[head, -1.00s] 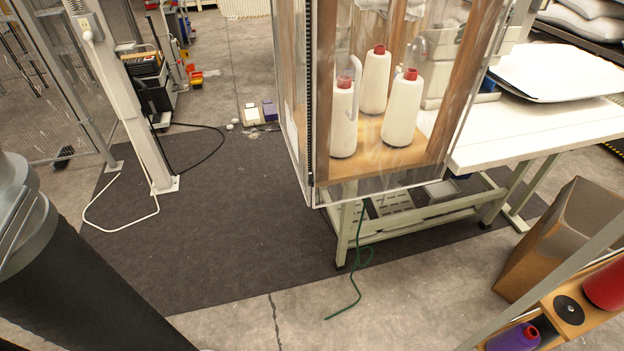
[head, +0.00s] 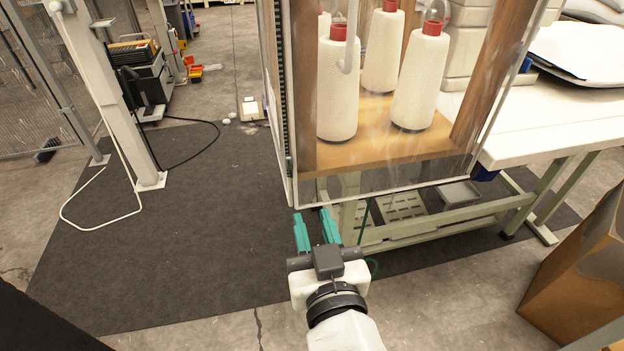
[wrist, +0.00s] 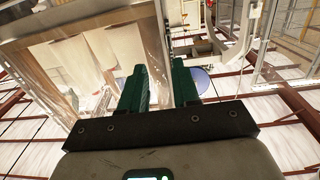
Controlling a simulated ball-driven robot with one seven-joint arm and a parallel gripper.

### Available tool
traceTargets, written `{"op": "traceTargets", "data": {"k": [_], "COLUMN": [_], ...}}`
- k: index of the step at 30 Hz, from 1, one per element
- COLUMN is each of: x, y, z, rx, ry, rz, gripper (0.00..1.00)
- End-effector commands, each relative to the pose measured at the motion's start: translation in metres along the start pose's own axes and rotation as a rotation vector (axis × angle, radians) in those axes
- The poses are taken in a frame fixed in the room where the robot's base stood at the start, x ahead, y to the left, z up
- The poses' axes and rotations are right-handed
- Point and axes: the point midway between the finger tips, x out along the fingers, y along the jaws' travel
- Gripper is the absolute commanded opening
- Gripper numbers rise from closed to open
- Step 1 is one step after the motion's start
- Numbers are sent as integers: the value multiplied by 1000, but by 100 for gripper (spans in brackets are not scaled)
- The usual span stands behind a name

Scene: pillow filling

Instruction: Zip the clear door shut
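The clear door (head: 400,173) is a see-through sheet hanging in front of a wooden shelf with white thread cones. Its bottom edge hangs free at the front. A dark zip track (head: 283,100) runs up its left edge; I cannot make out the zip's pull. My gripper (head: 315,218), with teal fingers, is just below the door's lower left corner, and its fingers are apart with nothing between them. In the wrist view my gripper (wrist: 160,84) is also open and empty, with the clear sheet (wrist: 70,60) to the left of the fingers.
A white table (head: 530,135) stands to the right. A cardboard box (head: 580,260) is at the lower right.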

Motion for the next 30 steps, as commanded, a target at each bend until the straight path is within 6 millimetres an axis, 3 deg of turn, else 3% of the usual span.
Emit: {"op": "traceTargets", "data": {"k": [4,8,21,30], "x": [3,16,90,108], "y": [-18,-18,-19,-20], "z": [-9,-11,-14,-13], "rx": [3,3,3,3], "ry": [50,51,47,46], "rz": [-36,-35,-32,-34], "gripper": [31,31,31,31]}}
